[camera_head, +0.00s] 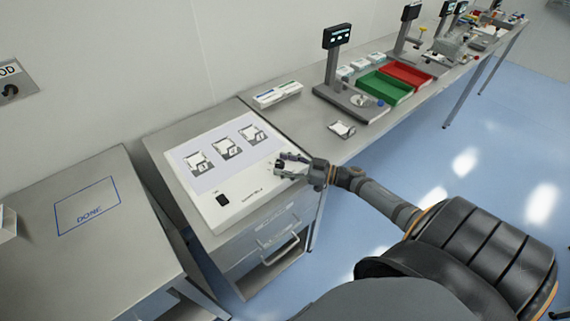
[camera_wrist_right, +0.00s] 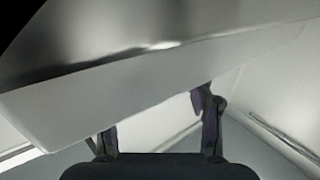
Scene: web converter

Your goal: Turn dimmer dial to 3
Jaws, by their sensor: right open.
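A white light box (camera_head: 238,205) with a lit panel stands on the grey cabinet. It has a black switch (camera_head: 222,200) at its front left and small dark lettering beside it, too small to read surely. My right gripper (camera_head: 281,167) is open over the right front part of the box. I cannot make out the dimmer dial; the gripper may cover it. In the right wrist view my two fingers (camera_wrist_right: 158,120) stand apart below a pale slanted surface (camera_wrist_right: 140,85), with no dial visible between them. My left gripper is not in view.
Several small cards (camera_head: 227,148) lie on the lit panel. Another card (camera_head: 342,129) lies on the long bench, near a stand with a screen (camera_head: 337,37) and a green tray (camera_head: 386,87).

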